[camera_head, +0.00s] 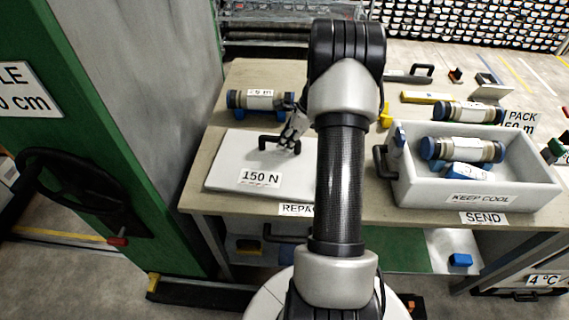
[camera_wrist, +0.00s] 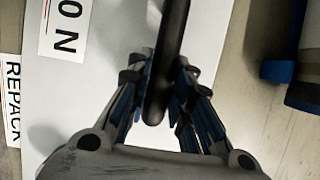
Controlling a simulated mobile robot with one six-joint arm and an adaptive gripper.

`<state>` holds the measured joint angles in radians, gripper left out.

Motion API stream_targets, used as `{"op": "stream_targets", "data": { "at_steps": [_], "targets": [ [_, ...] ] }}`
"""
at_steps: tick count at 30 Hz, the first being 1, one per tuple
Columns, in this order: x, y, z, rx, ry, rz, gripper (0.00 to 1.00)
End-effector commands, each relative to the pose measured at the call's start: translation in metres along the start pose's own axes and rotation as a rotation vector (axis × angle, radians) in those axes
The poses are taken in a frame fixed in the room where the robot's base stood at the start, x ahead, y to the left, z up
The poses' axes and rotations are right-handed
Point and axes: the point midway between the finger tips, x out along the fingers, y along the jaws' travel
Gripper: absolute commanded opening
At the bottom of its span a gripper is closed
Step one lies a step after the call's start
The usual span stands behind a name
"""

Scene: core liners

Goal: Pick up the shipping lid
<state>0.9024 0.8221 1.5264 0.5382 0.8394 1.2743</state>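The shipping lid (camera_head: 228,172) is a flat white slab with a "150 N" label and a black bar handle (camera_head: 266,141). It lies on the bench at the left. My gripper (camera_head: 293,135) is low over the lid at the handle's right end. In the wrist view the lid (camera_wrist: 105,75) fills much of the picture, and the handle (camera_wrist: 172,38) runs between the fingers of my gripper (camera_wrist: 165,85). The fingers are apart, one on each side of the bar, with narrow gaps showing. Firm contact with the handle is not visible. My arm hides the lid's right part.
A white "KEEP COOL" crate (camera_head: 412,190) with a core liner (camera_head: 462,149) inside stands at the right. Another core liner (camera_head: 260,100) lies behind the lid, and one (camera_head: 468,112) behind the crate. A green post with a black handwheel (camera_head: 85,190) stands at the left.

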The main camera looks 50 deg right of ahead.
Motion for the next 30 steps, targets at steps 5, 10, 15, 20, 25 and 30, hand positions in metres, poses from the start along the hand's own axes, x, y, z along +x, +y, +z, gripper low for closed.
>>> {"op": "stream_targets", "data": {
  "at_steps": [5, 10, 15, 20, 25, 30],
  "targets": [
    [0.0000, 0.0000, 0.0000, 0.000, 0.000, 0.000, 0.05],
    [0.0000, 0.0001, 0.0000, 0.000, 0.000, 0.000, 0.00],
    [0.0000, 0.0001, 0.0000, 0.000, 0.000, 0.000, 0.00],
    [0.0000, 0.0001, 0.0000, 0.000, 0.000, 0.000, 0.00],
    [0.0000, 0.0001, 0.0000, 0.000, 0.000, 0.000, 0.00],
    [-0.0006, -0.0003, 0.0004, 0.000, -0.001, -0.001, 0.00]
  ]
}}
